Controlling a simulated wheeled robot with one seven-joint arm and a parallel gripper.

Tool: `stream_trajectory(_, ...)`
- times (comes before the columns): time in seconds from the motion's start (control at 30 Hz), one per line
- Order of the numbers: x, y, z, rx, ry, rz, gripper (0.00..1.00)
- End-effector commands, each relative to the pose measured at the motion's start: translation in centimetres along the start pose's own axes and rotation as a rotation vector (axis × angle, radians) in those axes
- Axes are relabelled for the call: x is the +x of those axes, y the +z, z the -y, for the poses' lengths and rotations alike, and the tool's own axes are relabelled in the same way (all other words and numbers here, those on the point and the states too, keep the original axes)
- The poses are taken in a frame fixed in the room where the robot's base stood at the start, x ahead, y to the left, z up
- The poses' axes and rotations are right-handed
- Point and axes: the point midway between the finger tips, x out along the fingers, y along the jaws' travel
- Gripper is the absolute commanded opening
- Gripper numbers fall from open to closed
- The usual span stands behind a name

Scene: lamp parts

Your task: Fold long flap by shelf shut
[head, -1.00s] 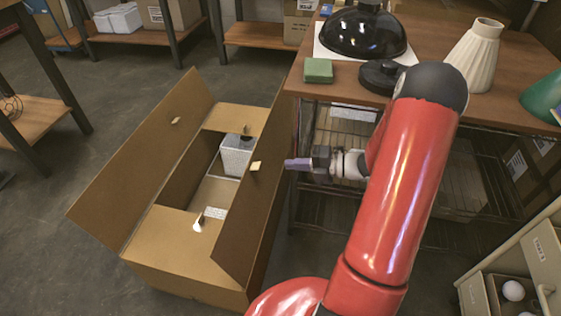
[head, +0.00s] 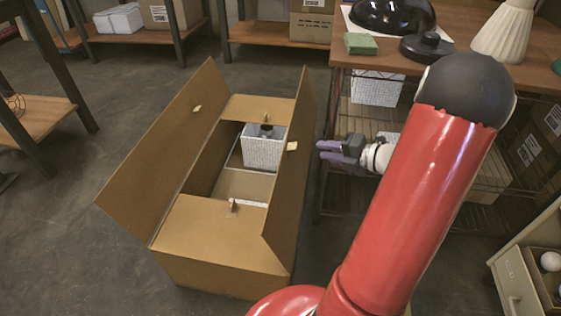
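A large cardboard box (head: 225,245) stands on the floor, its short end flaps folded in. The long flap by the shelf (head: 290,170) stands up, near upright, on the box's right side. The other long flap (head: 160,150) stands up and leans outward to the left. My gripper (head: 322,151) is just right of the shelf-side flap, on its outer face, with a small gap showing. Its purple-grey fingers point left towards the flap. They look slightly apart, with nothing visible between them. A grey patterned block (head: 264,148) sits inside the box.
A wooden-topped shelf unit (head: 465,60) with wire shelves stands close to the right of the box, leaving a narrow gap. On it are a green sponge (head: 360,43), a black lamp base (head: 427,46) and a black dome shade (head: 393,14). Floor left of the box is clear.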

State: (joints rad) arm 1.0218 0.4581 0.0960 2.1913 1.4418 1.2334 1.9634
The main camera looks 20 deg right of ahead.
Motion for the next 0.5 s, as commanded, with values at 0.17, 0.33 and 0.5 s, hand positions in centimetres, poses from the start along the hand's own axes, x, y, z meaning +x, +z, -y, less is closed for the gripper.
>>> stream_trajectory(0.17, 0.9, 0.3, 0.2, 0.0, -0.006, 0.02, 0.26)
stream_trajectory(0.33, 3.7, 0.2, 0.3, 0.0, -0.006, 0.016, 0.26)
stream_trajectory(0.5, 6.2, 0.3, 0.2, -0.001, -0.006, 0.017, 0.26)
